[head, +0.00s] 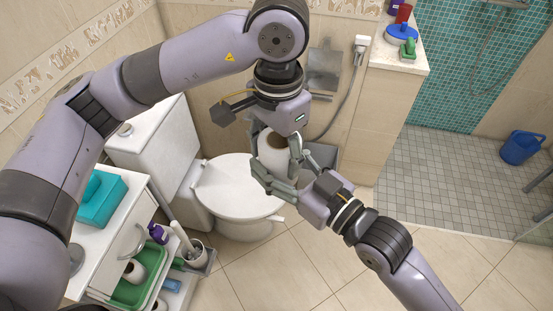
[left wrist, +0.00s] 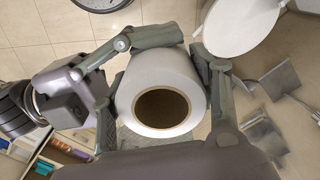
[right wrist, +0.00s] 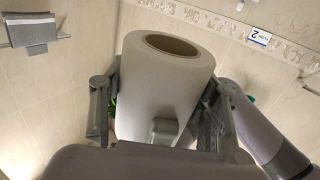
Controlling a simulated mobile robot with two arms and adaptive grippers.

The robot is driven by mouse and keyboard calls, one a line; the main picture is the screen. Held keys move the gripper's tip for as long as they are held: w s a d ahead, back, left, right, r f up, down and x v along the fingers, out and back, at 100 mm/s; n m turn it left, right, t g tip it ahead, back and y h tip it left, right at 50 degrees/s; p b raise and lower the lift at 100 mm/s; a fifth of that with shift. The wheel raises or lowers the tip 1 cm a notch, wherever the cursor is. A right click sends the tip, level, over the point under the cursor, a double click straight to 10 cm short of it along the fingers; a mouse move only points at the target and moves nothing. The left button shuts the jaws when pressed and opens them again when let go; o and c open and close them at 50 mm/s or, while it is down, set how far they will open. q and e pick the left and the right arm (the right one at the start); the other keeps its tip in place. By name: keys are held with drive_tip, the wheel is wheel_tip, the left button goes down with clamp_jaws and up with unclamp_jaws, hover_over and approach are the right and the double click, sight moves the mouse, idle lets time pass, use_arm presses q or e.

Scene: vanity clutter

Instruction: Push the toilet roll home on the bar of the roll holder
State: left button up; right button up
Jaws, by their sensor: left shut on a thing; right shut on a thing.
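The white toilet roll (head: 272,158) has a brown core and is held off any surface, in front of the tiled wall. My left gripper (left wrist: 165,70) is shut on it, one finger on each side, with the core's open end facing its wrist camera. My right gripper (right wrist: 158,110) is also shut on the roll (right wrist: 155,85), fingers at both sides. The roll holder (head: 323,68) appears as a grey metal plate with a short bar on the wall, right of my left wrist. The roll is apart from its bar.
A white toilet (head: 235,190) with a closed lid stands below the grippers. A white cabinet (head: 95,235) with a teal box (head: 101,200) and a green tray (head: 135,285) is at the left. A tiled half wall (head: 388,110) carries bottles at the right. Floor at the lower right is clear.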

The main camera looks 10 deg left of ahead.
use_arm(q)
drive_tip(key=o, duration=1.2)
drive_tip(key=shift+d, duration=0.1)
drive_tip(key=shift+r, duration=0.1)
